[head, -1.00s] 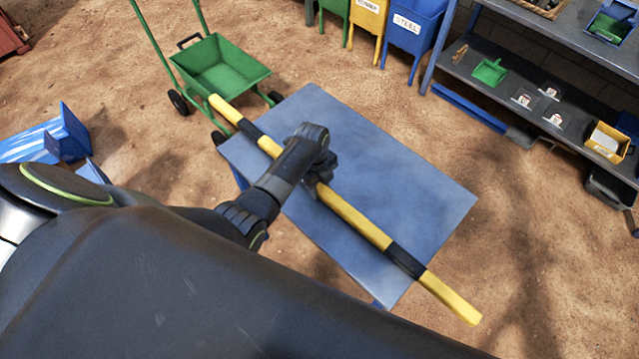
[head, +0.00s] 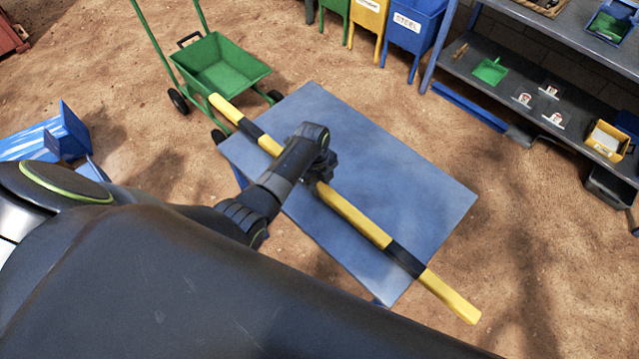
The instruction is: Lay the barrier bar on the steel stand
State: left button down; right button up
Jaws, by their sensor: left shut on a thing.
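The yellow barrier bar (head: 353,215) with black bands runs diagonally across the blue-grey top of the steel stand (head: 400,180) in the head view. Its upper-left end sticks out past the stand's left edge near the green cart, and its lower-right end sticks out past the front right edge. My left gripper (head: 322,175) is shut on the bar near its middle, above the stand top. Whether the bar touches the top or is slightly above it, I cannot tell. My right gripper is not in view.
A green cart (head: 222,65) stands just beyond the stand's upper-left corner. Blue bins (head: 50,140) lie at the left. A shelf (head: 520,90) with small items stands at the right, and labelled bins (head: 410,28) are at the back. Bare dirt ground surrounds the stand.

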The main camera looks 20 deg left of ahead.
pick_arm(q)
jog(key=shift+s+f, duration=0.1)
jog(key=c, duration=0.9)
grip_release()
jog(key=shift+a+r+p, duration=0.15)
jog(key=shift+r+p, duration=1.4)
jog(key=shift+r, duration=0.05)
jog(key=shift+w+a+r+p, duration=0.1)
jog(key=shift+r+p, duration=0.3)
jog(key=shift+r, duration=0.2)
jog(key=shift+w+a+r+p, duration=0.1)
jog(key=shift+r+p, duration=0.25)
jog(key=shift+r, duration=0.2)
jog(key=r, duration=0.5)
jog(key=shift+w+a+r, duration=0.1)
jog(key=shift+a+r, duration=0.15)
